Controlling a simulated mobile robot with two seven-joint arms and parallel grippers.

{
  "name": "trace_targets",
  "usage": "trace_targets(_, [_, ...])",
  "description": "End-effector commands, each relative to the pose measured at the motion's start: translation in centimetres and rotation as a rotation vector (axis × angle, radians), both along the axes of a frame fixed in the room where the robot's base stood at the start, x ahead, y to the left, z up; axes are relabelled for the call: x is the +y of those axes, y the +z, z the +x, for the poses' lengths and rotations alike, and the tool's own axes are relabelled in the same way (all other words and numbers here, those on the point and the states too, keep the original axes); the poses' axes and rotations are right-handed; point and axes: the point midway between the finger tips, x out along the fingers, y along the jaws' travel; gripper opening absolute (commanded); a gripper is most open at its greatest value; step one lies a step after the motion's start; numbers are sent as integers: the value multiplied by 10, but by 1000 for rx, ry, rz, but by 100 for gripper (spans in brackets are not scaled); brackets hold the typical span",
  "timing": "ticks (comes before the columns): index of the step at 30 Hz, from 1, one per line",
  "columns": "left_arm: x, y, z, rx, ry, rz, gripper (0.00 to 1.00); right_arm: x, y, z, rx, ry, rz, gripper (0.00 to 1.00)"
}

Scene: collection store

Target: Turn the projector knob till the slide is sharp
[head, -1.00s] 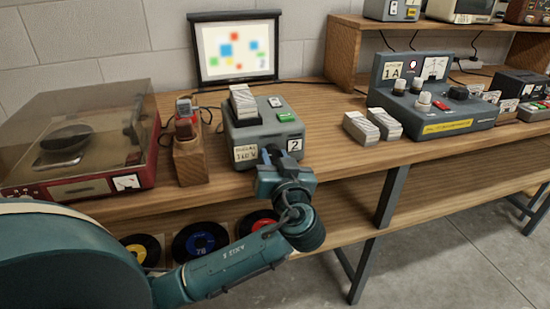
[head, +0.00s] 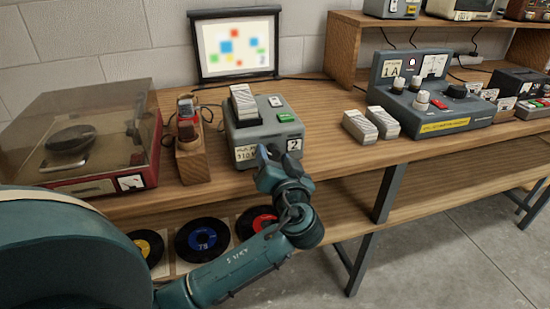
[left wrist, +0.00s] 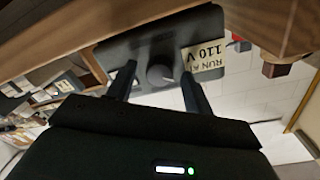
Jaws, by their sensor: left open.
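The grey projector (head: 258,136) stands at the bench's front edge with a slide tray (head: 243,103) on top. Its round knob (left wrist: 160,75) shows on its front in the left wrist view; in the head view my gripper hides it. My left gripper (head: 268,158) is right in front of the projector. In the left wrist view its open fingers (left wrist: 158,92) are on either side of the knob; I cannot tell whether they touch it. The screen (head: 236,46) behind shows coloured squares with slightly soft edges.
A record player (head: 75,140) and a wooden block with small items (head: 190,155) stand left of the projector. Two small boxes (head: 370,122) and a grey control console (head: 437,110) stand to the right. Records (head: 200,240) sit below the bench top.

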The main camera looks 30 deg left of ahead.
Motion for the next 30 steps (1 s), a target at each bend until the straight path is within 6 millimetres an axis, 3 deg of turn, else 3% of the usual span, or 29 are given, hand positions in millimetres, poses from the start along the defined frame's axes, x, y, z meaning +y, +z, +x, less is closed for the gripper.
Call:
trace_targets(10, [-9, -1, -8, 1, -1, -2, 51, -2, -1, -1, 0, -4, -2, 0])
trace_targets(24, [-79, 0, -74, 2, -2, -5, 51, -5, 0, -1, -29, -10, -6, 0])
trace_targets(30, [-93, 2, -88, 1, 0, -2, 51, -6, 4, -2, -37, -11, -5, 0])
